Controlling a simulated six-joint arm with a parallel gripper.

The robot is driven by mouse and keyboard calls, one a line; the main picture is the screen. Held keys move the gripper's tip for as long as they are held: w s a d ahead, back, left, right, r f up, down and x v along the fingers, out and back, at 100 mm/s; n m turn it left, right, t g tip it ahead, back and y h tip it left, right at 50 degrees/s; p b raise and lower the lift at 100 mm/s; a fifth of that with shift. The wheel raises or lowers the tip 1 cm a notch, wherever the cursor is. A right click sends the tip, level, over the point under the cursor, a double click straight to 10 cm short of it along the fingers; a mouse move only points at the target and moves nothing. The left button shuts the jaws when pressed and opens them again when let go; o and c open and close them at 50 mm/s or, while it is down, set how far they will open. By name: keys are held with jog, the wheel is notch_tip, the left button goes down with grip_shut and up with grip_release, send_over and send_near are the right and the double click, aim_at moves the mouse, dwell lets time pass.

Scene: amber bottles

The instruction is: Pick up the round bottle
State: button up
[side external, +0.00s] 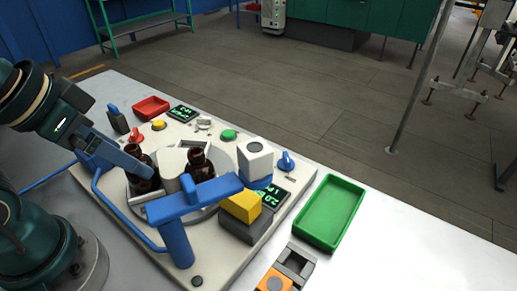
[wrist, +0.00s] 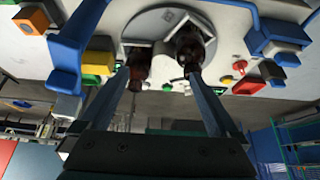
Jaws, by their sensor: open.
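Two dark amber bottles stand in holders on a round grey turntable (side external: 224,160). One bottle (side external: 138,179) is at the left in the side view, partly hidden by my gripper (side external: 146,168). The other bottle (side external: 199,167) stands to its right beside a pale block. In the wrist view my gripper (wrist: 158,73) is open, with its fingers reaching toward the turntable. One bottle (wrist: 138,66) shows just inside the left finger, the other bottle (wrist: 188,47) beyond the right fingertip. I cannot tell from their shapes which is the round one. No bottle is clearly held.
A blue overhead bar (side external: 200,193) crosses in front of the turntable. A yellow block (side external: 242,206), a white block (side external: 255,155), coloured knobs and displays crowd the panel. Bare table shows at the right.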

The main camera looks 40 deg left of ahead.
aim_at(194, 153)
jog(key=w+d, duration=0.1)
jog(key=w, duration=0.1)
jog(key=w+d+n, duration=0.1)
jog(key=w+d, duration=0.1)
jog(key=w, duration=0.1)
jog(key=w+d+n+g, duration=0.1)
jog(key=w, duration=0.2)
jog(key=shift+d+f+y, duration=0.15)
jog(key=shift+f+y, duration=0.05)
jog(key=shift+y, duration=0.2)
jog(key=shift+d+f, duration=0.2)
jog(key=shift+f, duration=0.35)
jog(key=shift+x, duration=2.25)
jog(key=shift+r, duration=0.1)
jog(key=c, duration=1.5)
